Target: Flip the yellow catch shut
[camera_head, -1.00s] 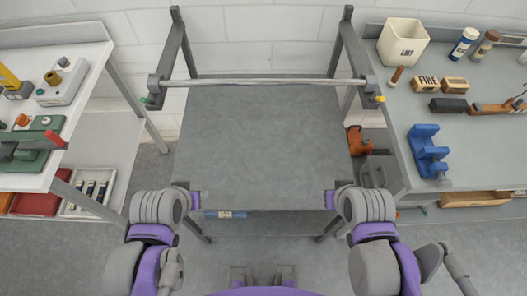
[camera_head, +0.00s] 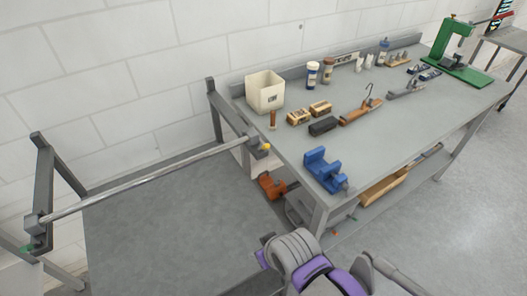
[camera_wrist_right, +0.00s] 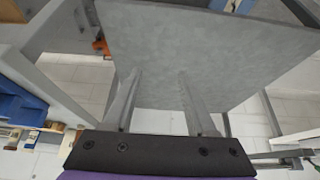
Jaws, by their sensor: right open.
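The yellow catch (camera_head: 266,147) is a small yellow piece at the right end of the metal bar (camera_head: 150,183), on the grey bracket (camera_head: 257,146) over the grey table's right edge. At this size I cannot tell how it is turned. A small green piece (camera_head: 27,249) sits at the bar's left end. My right gripper (camera_wrist_right: 157,88) is open and empty in the right wrist view, with its fingers apart before the grey tabletop (camera_wrist_right: 215,45). In the head view my right arm is low at bottom centre, well below the catch. My left gripper is out of view.
To the right a bench (camera_head: 400,120) holds a white bin (camera_head: 265,92), a blue vise (camera_head: 323,168), wooden blocks, tools and a green press (camera_head: 452,50). An orange tool (camera_head: 271,186) sits below its near edge. The grey tabletop (camera_head: 170,235) under the bar is bare.

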